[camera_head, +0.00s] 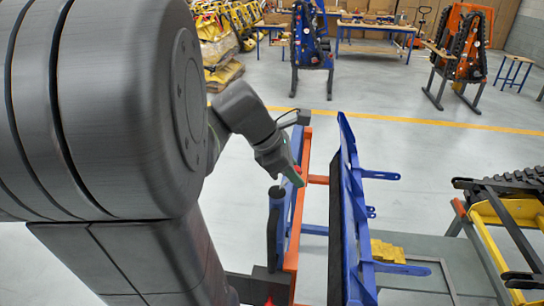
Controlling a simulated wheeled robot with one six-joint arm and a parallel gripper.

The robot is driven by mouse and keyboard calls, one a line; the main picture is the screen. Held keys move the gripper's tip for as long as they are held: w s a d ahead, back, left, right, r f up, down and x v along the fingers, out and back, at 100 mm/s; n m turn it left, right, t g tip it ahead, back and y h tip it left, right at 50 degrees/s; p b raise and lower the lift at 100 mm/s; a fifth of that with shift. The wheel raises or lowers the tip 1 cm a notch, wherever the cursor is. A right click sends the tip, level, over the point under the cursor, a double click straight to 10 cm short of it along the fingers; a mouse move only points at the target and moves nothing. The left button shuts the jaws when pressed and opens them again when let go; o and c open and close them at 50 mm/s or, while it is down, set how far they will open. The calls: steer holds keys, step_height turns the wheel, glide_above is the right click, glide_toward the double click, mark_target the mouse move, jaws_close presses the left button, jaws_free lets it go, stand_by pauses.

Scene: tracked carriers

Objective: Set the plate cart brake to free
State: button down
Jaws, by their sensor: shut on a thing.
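The plate cart (294,238) stands in the lower middle, with an orange and blue frame. A tall blue plate (350,225) with a dark inner face stands upright to its right. My gripper (293,177) reaches down to the left upper part of the cart frame. It is shut on a small part with a red end (298,169), which looks like the brake lever. The fingers hide most of this part, so I cannot tell its setting. My arm covers the left of the view.
A yellow tracked carrier (500,235) stands at the right edge. The middle floor is clear.

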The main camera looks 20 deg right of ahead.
steer(key=c, duration=1.2)
jaws_free()
steer(key=shift+r, duration=0.1)
steer(key=b+v, duration=0.1)
steer(key=v, duration=1.2)
steer(key=shift+a+r, duration=0.2)
steer(key=shift+r, duration=0.05)
steer(key=shift+w+f, duration=0.1)
steer(key=p+x, duration=0.1)
steer(key=x, duration=1.2)
steer(key=shift+d, duration=0.1)
steer(key=shift+d+f, duration=0.15)
steer(key=shift+f, duration=0.15)
